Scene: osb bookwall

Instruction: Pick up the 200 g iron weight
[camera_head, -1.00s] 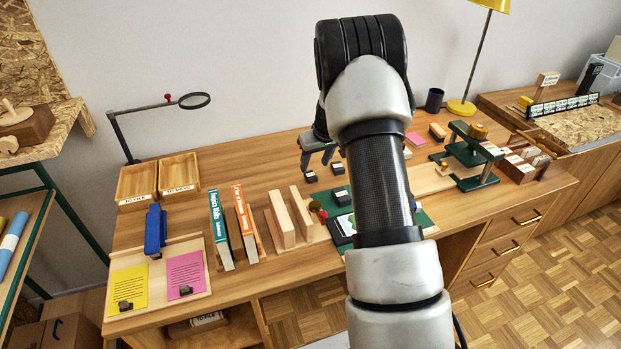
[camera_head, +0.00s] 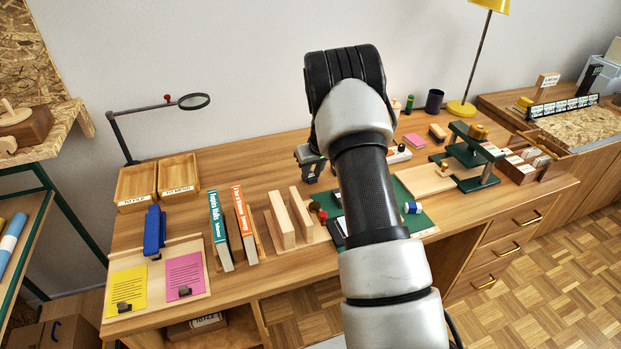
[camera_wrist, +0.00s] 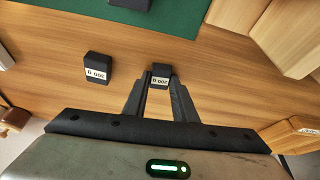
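In the wrist view a small black block with a white label (camera_wrist: 160,76), one of the iron weights, sits on the wooden desk at my fingertips. Its label looks like 200 g, but it is tiny. My gripper (camera_wrist: 161,88) is open, with one finger on each side of that block; I cannot tell whether they touch it. A second black weight (camera_wrist: 97,68) stands apart to the left, its label turned upside down and hard to read. In the head view my gripper (camera_head: 310,172) is low over the desk behind the wooden blocks, and my arm hides most of the weights.
A green mat (camera_wrist: 160,14) lies just beyond the weights. Wooden blocks (camera_head: 280,220), upright books (camera_head: 220,230) and a blue stapler (camera_head: 155,230) stand to the left. A green press (camera_head: 470,155) stands to the right. Bare desk surrounds the weights.

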